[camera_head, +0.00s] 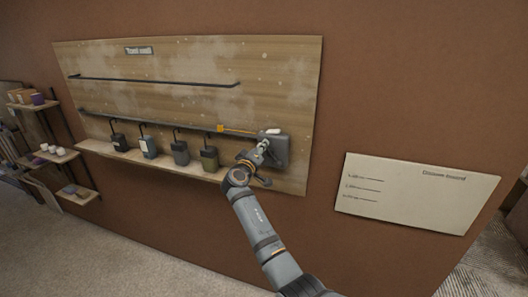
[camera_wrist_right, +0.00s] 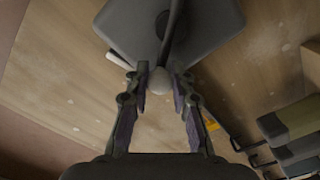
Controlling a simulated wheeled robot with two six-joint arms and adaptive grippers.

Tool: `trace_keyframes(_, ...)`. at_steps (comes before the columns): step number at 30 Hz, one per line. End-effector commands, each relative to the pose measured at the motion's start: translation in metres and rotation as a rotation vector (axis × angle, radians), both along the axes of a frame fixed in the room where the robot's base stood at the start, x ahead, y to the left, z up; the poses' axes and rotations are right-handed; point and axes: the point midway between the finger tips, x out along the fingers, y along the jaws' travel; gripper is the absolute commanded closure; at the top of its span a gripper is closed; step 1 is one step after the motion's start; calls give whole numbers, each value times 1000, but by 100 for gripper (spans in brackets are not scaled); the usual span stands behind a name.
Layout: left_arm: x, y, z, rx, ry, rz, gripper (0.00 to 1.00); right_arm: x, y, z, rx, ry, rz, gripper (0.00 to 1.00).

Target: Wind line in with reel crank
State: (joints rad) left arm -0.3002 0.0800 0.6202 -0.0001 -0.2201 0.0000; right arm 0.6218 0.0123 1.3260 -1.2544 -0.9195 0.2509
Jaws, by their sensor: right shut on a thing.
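The grey reel (camera_head: 282,152) is mounted at the right end of the wooden board; its body also fills the top of the right wrist view (camera_wrist_right: 200,22). A dark crank arm (camera_wrist_right: 173,40) runs from the reel's hub to a pale round knob (camera_wrist_right: 159,82). My right gripper (camera_head: 264,146) is at the reel's front, its fingers shut on the knob. A thin yellow line (camera_head: 240,131) runs along the lower rail from an orange tag (camera_head: 220,128) towards the reel. My left gripper is out of view.
The board (camera_head: 180,60) carries an upper rail (camera_head: 160,81) and a lower rail (camera_head: 160,122). Several dark containers (camera_head: 180,153) hang on hooks left of my right arm, above a narrow ledge (camera_head: 100,149). A pale sign (camera_head: 415,194) is on the wall at right.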

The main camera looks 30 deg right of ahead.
Motion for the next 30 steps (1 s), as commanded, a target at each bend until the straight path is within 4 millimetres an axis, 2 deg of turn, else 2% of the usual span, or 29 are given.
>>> trace_keyframes(12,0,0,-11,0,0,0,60,10,9,-16,-254,304,2,100)
trace_keyframes(30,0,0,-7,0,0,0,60,14,13,-38,-593,700,3,100)
